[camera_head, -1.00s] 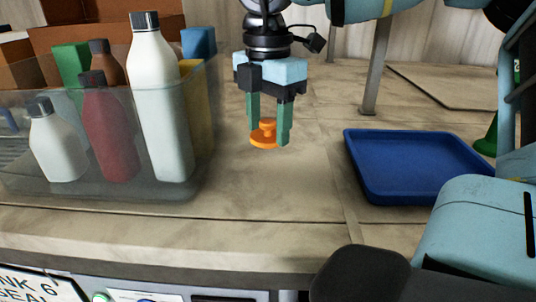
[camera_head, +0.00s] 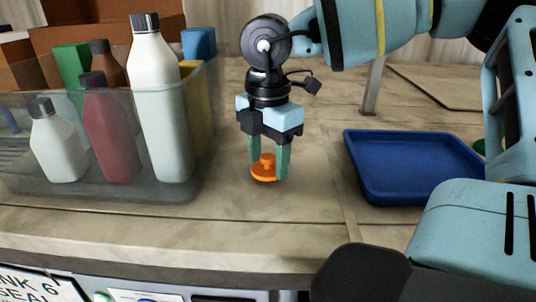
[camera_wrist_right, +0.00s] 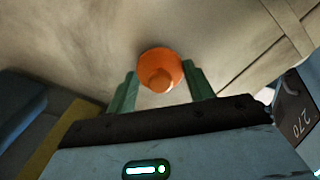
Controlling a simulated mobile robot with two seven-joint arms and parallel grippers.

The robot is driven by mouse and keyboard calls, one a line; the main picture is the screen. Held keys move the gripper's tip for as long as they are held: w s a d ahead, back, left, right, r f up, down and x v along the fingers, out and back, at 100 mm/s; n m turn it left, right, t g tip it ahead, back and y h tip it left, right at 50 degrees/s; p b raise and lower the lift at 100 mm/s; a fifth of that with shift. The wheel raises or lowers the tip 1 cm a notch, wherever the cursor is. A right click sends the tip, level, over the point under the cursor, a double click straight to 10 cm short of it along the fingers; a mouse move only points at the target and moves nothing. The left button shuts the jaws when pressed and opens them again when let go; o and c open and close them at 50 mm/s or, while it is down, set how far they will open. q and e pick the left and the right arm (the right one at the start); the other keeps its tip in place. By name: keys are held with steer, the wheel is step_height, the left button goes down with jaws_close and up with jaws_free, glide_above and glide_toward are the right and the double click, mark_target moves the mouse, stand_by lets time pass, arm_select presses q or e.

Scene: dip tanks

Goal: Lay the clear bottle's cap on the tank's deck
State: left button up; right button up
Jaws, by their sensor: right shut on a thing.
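My right gripper (camera_head: 268,168) points down over the middle of the beige deck (camera_head: 290,205). It is shut on an orange cap (camera_head: 264,177), a round disc with a small knob, held between the green fingertips. The orange cap also shows in the right wrist view (camera_wrist_right: 160,65), between the fingers and a little beyond their tips. The cap is low over the deck; I cannot tell whether it touches. No uncapped clear bottle can be made out. My left gripper is not in view.
A see-through bin (camera_head: 95,188) with several bottles, among them a tall white one (camera_head: 160,110), stands to the left. A blue tray (camera_head: 375,195) lies to the right. The deck's front edge (camera_head: 200,240) is near. Bare deck lies between bin and tray.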

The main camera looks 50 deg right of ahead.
mark_target(268, 156)
steer(key=shift+f, duration=0.2)
steer(key=o, duration=0.9)
steer(key=shift+o, duration=0.2)
steer(key=shift+r, duration=0.1)
step_height(268, 156, up, 12)
